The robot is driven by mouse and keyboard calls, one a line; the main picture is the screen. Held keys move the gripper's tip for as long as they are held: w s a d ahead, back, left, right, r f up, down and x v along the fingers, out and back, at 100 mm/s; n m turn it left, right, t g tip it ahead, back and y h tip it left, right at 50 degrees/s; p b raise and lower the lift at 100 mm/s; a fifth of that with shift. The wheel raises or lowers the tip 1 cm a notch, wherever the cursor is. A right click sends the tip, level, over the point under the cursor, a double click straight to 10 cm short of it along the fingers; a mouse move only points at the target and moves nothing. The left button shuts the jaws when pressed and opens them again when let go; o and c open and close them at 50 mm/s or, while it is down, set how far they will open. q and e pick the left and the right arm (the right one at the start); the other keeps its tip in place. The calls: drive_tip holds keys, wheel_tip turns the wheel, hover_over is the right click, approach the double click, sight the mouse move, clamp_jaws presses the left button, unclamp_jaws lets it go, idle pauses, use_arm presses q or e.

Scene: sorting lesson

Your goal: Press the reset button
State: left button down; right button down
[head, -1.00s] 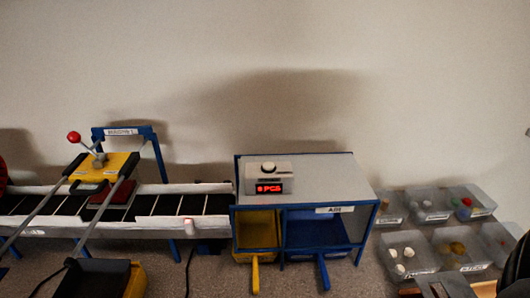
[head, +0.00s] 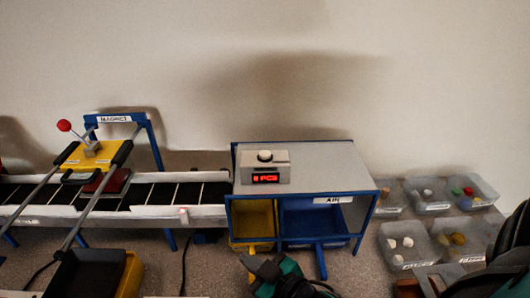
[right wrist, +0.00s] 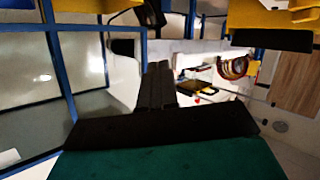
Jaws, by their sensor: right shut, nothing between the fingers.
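The counter box (head: 264,168) is a small grey box with a red lit display. It stands on top of the grey-topped blue cabinet. A round pale button (head: 265,156) sits on its upper face. My right gripper (head: 247,262), dark with a teal body, is low in front of the cabinet, below the box and apart from it. In the right wrist view its fingers (right wrist: 157,82) are together with nothing between them. The button cannot be made out in the right wrist view. My left gripper is not in view.
The cabinet (head: 345,178) has a yellow bin (head: 252,220) and a blue bin (head: 318,222). A conveyor (head: 150,212) with a magnet frame (head: 117,120) is at left. Several clear trays (head: 403,262) with small items are at right. The cabinet top right of the box is clear.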

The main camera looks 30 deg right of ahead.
drive_tip(key=w+r+n+t+y, duration=0.3)
drive_tip(key=w+r+n+t, duration=0.15)
drive_tip(key=r, duration=0.65)
drive_tip(key=a+r+n+g+y, duration=0.4)
drive_tip(key=r+n+g+y, duration=0.25)
drive_tip(key=n, duration=0.35)
drive_tip(key=a+r+n+g+y, duration=0.45)
drive_tip(key=r+n, duration=0.35)
drive_tip(key=n, duration=0.3)
drive_tip(key=w+d+r+m+h, duration=0.1)
drive_tip(key=w+d+r+h, duration=0.1)
drive_tip(key=d+h, duration=0.6)
drive_tip(key=w+d+r+m+t+h, duration=0.1)
drive_tip(key=w+d+r+h, duration=0.2)
drive_tip(key=d+h, duration=0.5)
drive_tip(key=d, duration=0.4)
drive_tip(key=shift+w+r, duration=0.15)
drive_tip(key=shift+w, duration=0.25)
